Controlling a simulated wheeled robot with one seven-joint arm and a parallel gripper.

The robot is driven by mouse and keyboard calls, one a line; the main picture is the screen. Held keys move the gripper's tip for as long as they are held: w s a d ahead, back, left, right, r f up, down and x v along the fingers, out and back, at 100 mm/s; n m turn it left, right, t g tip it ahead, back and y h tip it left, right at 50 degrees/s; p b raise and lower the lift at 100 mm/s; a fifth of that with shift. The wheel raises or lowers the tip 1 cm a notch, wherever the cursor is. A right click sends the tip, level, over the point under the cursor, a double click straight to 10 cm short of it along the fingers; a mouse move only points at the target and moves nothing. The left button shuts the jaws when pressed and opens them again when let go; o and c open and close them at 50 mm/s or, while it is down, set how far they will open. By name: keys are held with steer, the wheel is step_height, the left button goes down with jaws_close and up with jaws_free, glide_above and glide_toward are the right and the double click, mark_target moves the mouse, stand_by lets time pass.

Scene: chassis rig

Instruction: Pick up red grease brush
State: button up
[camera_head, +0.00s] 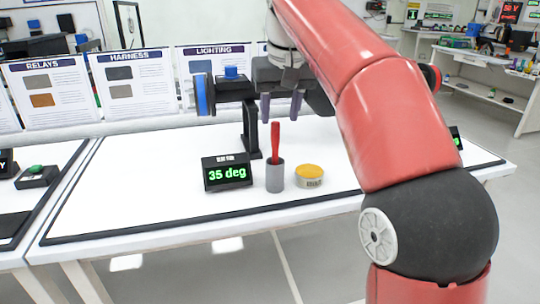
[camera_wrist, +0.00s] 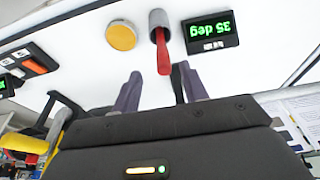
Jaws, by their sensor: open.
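The red grease brush (camera_head: 275,144) stands upright in a grey cylindrical holder (camera_head: 275,178) on the white table, its red handle pointing up. In the wrist view the brush handle (camera_wrist: 163,52) shows beyond my fingers, coming out of the grey holder (camera_wrist: 158,19). My gripper (camera_head: 281,106) is open, fingers pointing down, a little above the top of the handle in the head view. In the wrist view my gripper (camera_wrist: 158,90) has its two purple-grey fingers apart with nothing between them. The brush's lower end is hidden inside the holder.
A round tin with a yellow top (camera_head: 309,176) stands right of the holder. A black display reading "35 deg" (camera_head: 227,173) stands left of it. A black stand (camera_head: 251,135) rises just behind. Printed panels (camera_head: 133,80) line the back. The table's front left is clear.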

mark_target(275, 137)
steer(key=x, duration=0.3)
steer(key=b+x, duration=0.1)
steer(key=x, duration=0.3)
steer(key=shift+w+a+f, duration=0.1)
steer(key=shift+a+f, duration=0.1)
steer(key=shift+a, duration=0.05)
jaws_close()
